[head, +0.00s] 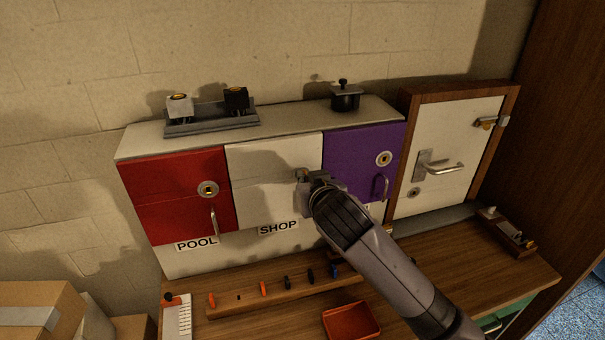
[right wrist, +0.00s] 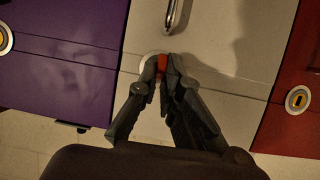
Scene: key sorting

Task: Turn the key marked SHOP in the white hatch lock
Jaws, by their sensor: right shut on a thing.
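The white hatch (head: 262,200) is shut, between a red hatch and a purple hatch, with a SHOP label (head: 278,228) below it. My right gripper (head: 306,178) is at the hatch's lock, which it mostly covers in the head view. In the right wrist view my right gripper (right wrist: 163,66) is shut on a red-orange key (right wrist: 162,64), right at the pale round lock plate (right wrist: 147,60). Only the key's head shows between the fingertips. Its marking is not readable, and I cannot tell how deep it sits in the lock. My left gripper is not in view.
A wooden rack (head: 240,301) with several keys lies on the bench below, beside an orange tray (head: 351,320). The red hatch (head: 175,190) and purple hatch (head: 350,160) are shut. A white door (head: 445,185) stands at the right.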

